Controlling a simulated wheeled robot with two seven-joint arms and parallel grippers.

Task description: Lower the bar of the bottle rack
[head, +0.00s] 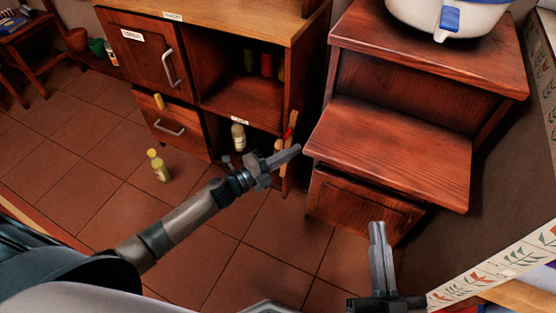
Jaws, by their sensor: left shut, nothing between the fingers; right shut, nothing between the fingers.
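The bottle rack seems to be the open lower compartment (224,128) of the wooden cabinet, with a pale bottle (238,137) in it. A narrow upright wooden piece with a red part (291,127) stands at its right front edge; it looks like the bar, raised, but I cannot tell for certain. My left gripper (296,150) is shut and empty. Its fingers overlap the upright piece and hide part of it; I cannot tell whether they touch. My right gripper (376,226) is shut and empty, in front of the stepped wooden unit, away from the rack.
The stepped wooden unit (390,150) is close on the right, with a white cooker (455,15) on top. A patterned wall edge (495,262) lies at lower right. Floor between the grippers is clear.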

